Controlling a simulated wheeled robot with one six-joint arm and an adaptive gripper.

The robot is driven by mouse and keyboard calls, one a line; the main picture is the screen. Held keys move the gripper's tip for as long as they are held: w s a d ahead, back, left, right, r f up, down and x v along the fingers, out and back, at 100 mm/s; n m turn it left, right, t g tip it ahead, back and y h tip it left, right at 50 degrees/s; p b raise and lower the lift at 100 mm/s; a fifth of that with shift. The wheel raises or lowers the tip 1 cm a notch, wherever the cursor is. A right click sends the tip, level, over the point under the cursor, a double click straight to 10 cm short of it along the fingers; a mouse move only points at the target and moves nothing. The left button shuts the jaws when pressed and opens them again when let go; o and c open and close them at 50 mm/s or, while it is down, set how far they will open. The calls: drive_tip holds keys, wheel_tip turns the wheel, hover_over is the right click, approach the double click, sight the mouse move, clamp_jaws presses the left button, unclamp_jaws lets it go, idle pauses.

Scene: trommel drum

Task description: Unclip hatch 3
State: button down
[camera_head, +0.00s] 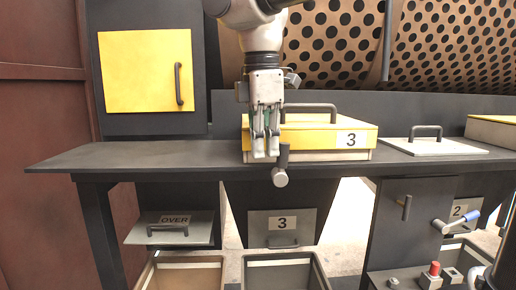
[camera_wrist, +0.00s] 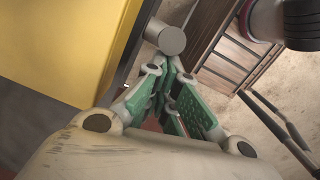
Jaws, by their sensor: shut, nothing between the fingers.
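Hatch 3 is a yellow-topped box lid (camera_head: 315,136) with a "3" label and a dark bar handle (camera_head: 310,107) on top, on the dark bench. It fills the left of the wrist view as a yellow surface (camera_wrist: 50,45). A dark lever with a grey cylindrical knob (camera_head: 280,178) hangs at its front face; the knob also shows in the wrist view (camera_wrist: 166,38). My gripper (camera_head: 266,152) points down in front of the hatch, just left of the lever. Its green-padded fingers (camera_wrist: 172,72) are shut and empty, close to the knob; I cannot tell whether they touch it.
A grey "3" chute flap (camera_head: 282,225) hangs below, above an open bin (camera_head: 280,262). An "OVER" flap (camera_head: 172,228) is to the left. A pale plate with a handle (camera_head: 433,147) lies right on the bench. The bench's left end (camera_head: 130,156) is clear.

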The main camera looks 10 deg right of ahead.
sight(281, 145)
drive_tip(key=d+y, duration=0.1)
drive_tip(key=y, duration=0.1)
drive_tip(key=d+y, duration=0.2)
drive_tip(key=shift+r, duration=0.35)
drive_tip(key=d+y, duration=0.2)
drive_tip(key=y, duration=0.1)
drive_tip(key=d+y, duration=0.1)
drive_tip(key=shift+d+f, duration=0.15)
drive_tip(key=shift+f, duration=0.15)
drive_tip(key=shift+s+d+f+y, duration=0.15)
drive_tip(key=shift+d+f, duration=0.25)
drive_tip(key=shift+d, duration=0.2)
drive_tip(key=shift+w+d+f+y, duration=0.15)
drive_tip(key=shift+d+f, duration=0.2)
drive_tip(key=shift+d, duration=0.25)
drive_tip(key=shift+s+f, duration=0.1)
drive_tip(key=shift+s, duration=0.05)
drive_tip(key=shift+r, duration=0.4)
drive_tip(key=r, duration=0.2)
drive_tip(key=d+r, duration=0.1)
drive_tip(key=shift+s+r, duration=0.2)
drive_tip(key=shift+s, duration=0.2)
drive_tip(key=d+r, duration=0.2)
drive_tip(key=d, duration=0.6)
drive_tip(key=shift+s+d, duration=0.35)
drive_tip(key=shift+d, duration=0.05)
